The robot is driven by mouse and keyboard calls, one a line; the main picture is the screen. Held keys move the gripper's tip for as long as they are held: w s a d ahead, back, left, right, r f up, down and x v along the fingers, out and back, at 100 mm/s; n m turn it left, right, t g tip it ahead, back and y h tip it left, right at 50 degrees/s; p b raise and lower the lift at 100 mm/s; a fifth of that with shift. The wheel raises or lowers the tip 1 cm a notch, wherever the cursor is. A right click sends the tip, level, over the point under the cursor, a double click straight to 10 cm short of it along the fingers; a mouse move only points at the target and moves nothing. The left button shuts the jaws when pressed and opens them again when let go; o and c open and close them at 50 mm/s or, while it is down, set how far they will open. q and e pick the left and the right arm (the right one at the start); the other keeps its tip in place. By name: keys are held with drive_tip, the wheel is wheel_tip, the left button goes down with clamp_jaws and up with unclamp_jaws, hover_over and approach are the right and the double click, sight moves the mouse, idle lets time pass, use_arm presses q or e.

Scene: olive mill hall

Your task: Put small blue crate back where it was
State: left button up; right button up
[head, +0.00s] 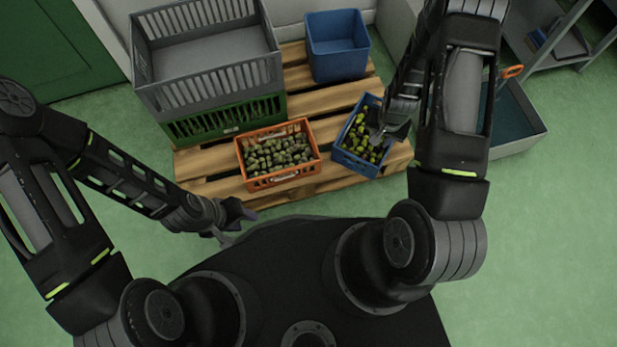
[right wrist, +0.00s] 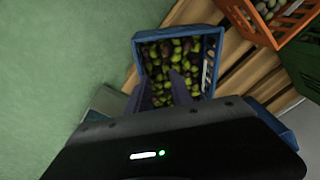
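The small blue crate (head: 353,164) holds green and dark olives and sits at a slant on the right front part of the wooden pallet. It also shows in the right wrist view (right wrist: 178,34). My right gripper (head: 386,133) is over the crate's right side. In the right wrist view its two fingers (right wrist: 160,88) stand apart in front of the olives, with nothing seen clamped between them. Whether they touch the crate or the olives I cannot tell. My left gripper (head: 239,218) is low in front of the pallet, its fingers apart and empty.
An orange crate of olives (head: 283,179) sits left of the blue crate. A grey crate (head: 210,77) is stacked on a green one (head: 228,130) at the pallet's left. A blue tub (head: 338,62) stands behind. A dark bin (head: 518,120) is on the floor at right.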

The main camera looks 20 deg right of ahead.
drive_tip(key=s+a+n+y, duration=0.1)
drive_tip(key=s+a, duration=0.3)
drive_tip(key=a, duration=0.5)
drive_tip(key=s+a+r+n+y, duration=0.1)
drive_tip(key=s+a+n+y, duration=0.1)
drive_tip(key=a, duration=0.7)
drive_tip(key=s+a+r+n+y, duration=0.1)
drive_tip(key=s+a+n, duration=0.2)
drive_tip(key=s+a, duration=0.3)
drive_tip(key=a, duration=0.3)
drive_tip(key=shift+s+g+y, duration=0.3)
